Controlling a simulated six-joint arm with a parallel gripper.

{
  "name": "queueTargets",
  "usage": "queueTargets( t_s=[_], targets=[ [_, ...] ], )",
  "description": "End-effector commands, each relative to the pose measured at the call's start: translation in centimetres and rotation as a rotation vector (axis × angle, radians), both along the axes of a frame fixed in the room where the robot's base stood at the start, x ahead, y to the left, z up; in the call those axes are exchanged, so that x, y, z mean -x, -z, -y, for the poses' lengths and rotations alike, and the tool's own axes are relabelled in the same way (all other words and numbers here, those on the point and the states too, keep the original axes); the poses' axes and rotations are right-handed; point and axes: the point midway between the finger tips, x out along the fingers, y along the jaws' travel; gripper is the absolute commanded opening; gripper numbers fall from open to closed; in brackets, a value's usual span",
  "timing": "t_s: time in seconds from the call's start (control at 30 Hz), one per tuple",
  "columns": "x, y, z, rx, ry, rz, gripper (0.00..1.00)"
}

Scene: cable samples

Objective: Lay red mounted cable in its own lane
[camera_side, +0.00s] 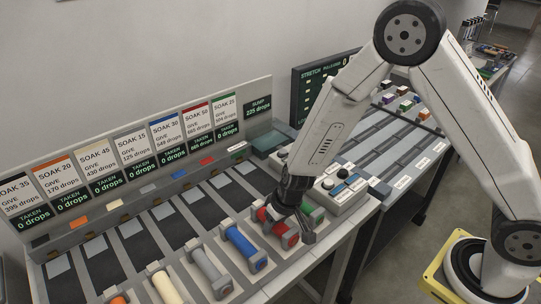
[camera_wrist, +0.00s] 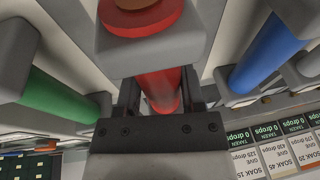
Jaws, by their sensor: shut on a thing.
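The red mounted cable (camera_side: 287,236) is a red rod between grey end blocks, in the front row between the blue one (camera_side: 239,244) and the green one (camera_side: 312,213). My gripper (camera_side: 303,228) is over it, pointing down, and partly hides it. In the wrist view the red rod (camera_wrist: 160,88) lies between the two fingers of my gripper (camera_wrist: 160,95), which are shut on it. A grey end block with a red disc stands just beyond. I cannot tell whether the cable is clear of the bench. The dark lane (camera_side: 229,191) runs behind the row, below the red-striped SOAK 50 card (camera_side: 196,116).
Blue (camera_wrist: 268,52) and green (camera_wrist: 58,100) mounted cables flank the fingers closely in the wrist view. Grey (camera_side: 206,268), cream (camera_side: 166,287) and orange cables stand farther left. A grey control box (camera_side: 341,190) with knobs is right of my gripper. Several dark lanes lie empty.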

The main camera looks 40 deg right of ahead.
Motion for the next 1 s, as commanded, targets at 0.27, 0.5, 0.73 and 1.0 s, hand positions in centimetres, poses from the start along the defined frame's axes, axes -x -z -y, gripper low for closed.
queueTargets(
  t_s=[0.27, 0.5, 0.73, 1.0],
  targets=[
    [-0.03, 0.24, -0.02, -0.001, 0.001, 0.001, 0.00],
    [0.00, 0.28, 0.00, 0.000, 0.001, 0.000, 0.85],
    [0.03, 0.28, 0.04, 0.000, 0.001, 0.000, 0.85],
    [0.03, -0.13, 0.05, 0.000, 0.000, 0.000, 0.85]
  ],
)
